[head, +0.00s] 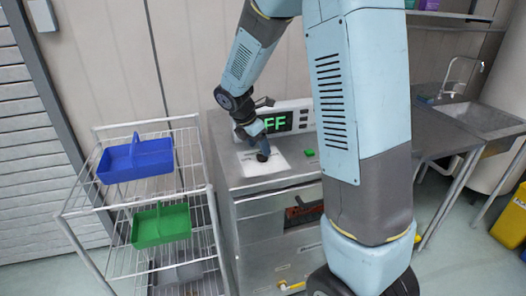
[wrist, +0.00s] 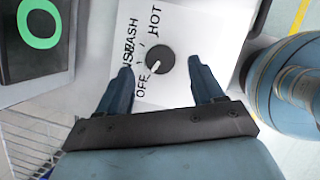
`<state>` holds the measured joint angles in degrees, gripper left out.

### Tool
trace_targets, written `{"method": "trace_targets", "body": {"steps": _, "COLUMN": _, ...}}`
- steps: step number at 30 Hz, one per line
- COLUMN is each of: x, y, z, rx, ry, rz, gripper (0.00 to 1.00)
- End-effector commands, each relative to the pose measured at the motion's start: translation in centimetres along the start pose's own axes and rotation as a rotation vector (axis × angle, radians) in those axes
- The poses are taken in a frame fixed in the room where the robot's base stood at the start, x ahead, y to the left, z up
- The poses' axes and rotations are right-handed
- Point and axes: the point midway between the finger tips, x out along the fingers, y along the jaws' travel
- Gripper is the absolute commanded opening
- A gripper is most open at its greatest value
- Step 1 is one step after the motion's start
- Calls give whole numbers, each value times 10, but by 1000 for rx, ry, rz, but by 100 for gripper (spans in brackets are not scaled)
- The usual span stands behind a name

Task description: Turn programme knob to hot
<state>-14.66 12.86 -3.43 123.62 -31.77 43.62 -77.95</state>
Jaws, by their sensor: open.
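The programme knob (wrist: 160,60) is a round black dial on a white panel (wrist: 182,15) in the wrist view. Its pale pointer mark faces down and left, toward the printed OFF. The labels on the panel include OFF, WASH and HOT, with HOT at the upper side of the knob. My gripper (wrist: 161,78) is open, with one dark blue finger on each side of the knob and apart from it. In the head view the knob (head: 262,157) shows as a small dark spot on the white panel, just below my gripper (head: 259,146).
A display (head: 278,122) with green letters ending in FF stands behind the panel. A small green block (head: 309,153) lies right of the panel. A wire rack (head: 205,190) with a blue caddy (head: 135,159) and a green caddy (head: 161,224) stands left. A sink (head: 478,118) is right.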

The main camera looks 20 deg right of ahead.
Motion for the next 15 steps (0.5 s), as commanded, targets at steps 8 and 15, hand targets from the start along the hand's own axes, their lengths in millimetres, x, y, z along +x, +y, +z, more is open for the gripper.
{"method": "trace_targets", "body": {"steps": 8, "x": 30, "y": 0, "z": 0, "rx": 1, "ry": 0, "rz": 0, "gripper": 67}}
{"method": "trace_targets", "body": {"steps": 15, "x": 35, "y": 0, "z": 0, "rx": 1, "ry": 0, "rz": 1, "gripper": 67}}
